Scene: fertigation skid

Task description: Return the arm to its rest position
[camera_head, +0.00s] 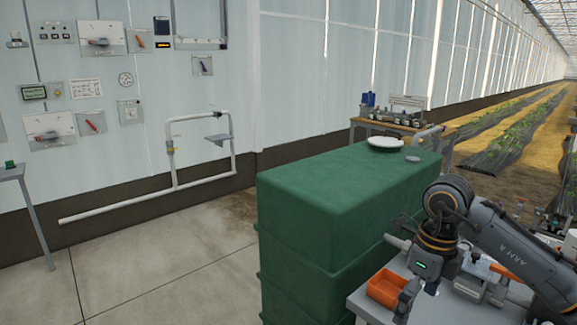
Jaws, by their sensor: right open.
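My right arm (510,255) reaches in from the right edge and bends down at a dark wrist with orange rings. My right gripper (408,299) points down over the grey bench at the lower right, beside an orange bin. It is open, and I see nothing held in it. The fingertips are small and partly cut by the lower edge of the picture, so I cannot tell whether they touch the bench. My left gripper is not in view.
A large green tank (335,195) with a white lid (384,142) stands left of the arm. The orange bin (386,288) is close to the gripper. A wooden table (390,127) stands behind. The concrete floor (170,270) at left is clear.

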